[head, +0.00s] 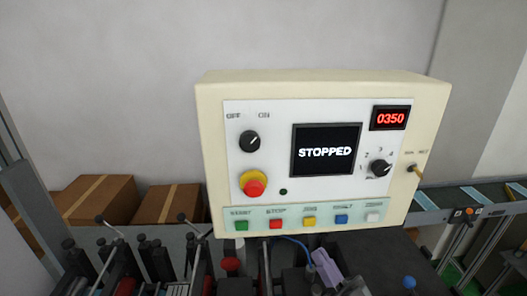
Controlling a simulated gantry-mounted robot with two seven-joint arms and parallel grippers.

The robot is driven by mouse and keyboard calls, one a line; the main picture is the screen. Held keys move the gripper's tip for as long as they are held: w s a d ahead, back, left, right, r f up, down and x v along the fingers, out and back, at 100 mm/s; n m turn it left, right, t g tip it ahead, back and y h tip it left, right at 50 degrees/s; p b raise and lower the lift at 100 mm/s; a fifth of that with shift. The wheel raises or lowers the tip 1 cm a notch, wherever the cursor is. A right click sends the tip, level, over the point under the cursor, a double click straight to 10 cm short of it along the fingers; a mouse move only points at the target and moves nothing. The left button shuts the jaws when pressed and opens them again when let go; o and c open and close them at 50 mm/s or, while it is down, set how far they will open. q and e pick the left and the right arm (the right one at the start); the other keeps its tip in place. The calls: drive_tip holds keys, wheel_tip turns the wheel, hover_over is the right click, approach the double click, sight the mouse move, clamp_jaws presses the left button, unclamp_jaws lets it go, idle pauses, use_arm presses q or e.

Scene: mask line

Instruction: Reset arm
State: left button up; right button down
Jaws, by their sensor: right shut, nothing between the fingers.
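The cream control box (210,150) stands upright in the middle of the head view. My left gripper is not in view.
Below the screen sit green (241,225), red (276,224), yellow (308,221), blue (341,219) and white (373,216) buttons. A small toggle (413,169) juts from the right side. Cardboard boxes (92,199) stand left, a conveyor (455,196) right. Machine levers crowd the bottom.

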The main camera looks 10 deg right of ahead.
drive_tip(key=s+d+f+m+g+h+p, duration=0.2)
drive_tip(key=s+f+g+h+p, duration=0.2)
drive_tip(key=s+f+g, duration=0.5)
drive_tip(key=s+d+f+m+g+h+p, duration=0.1)
drive_tip(key=s+d+f+g+h+p, duration=0.2)
drive_tip(key=s+f+g+h, duration=0.4)
drive_tip(key=s+f+g, duration=0.2)
drive_tip(key=s+f, duration=0.3)
drive_tip(key=s, duration=0.3)
drive_tip(key=shift+s+m+p, duration=0.35)
drive_tip(key=shift+m, duration=0.05)
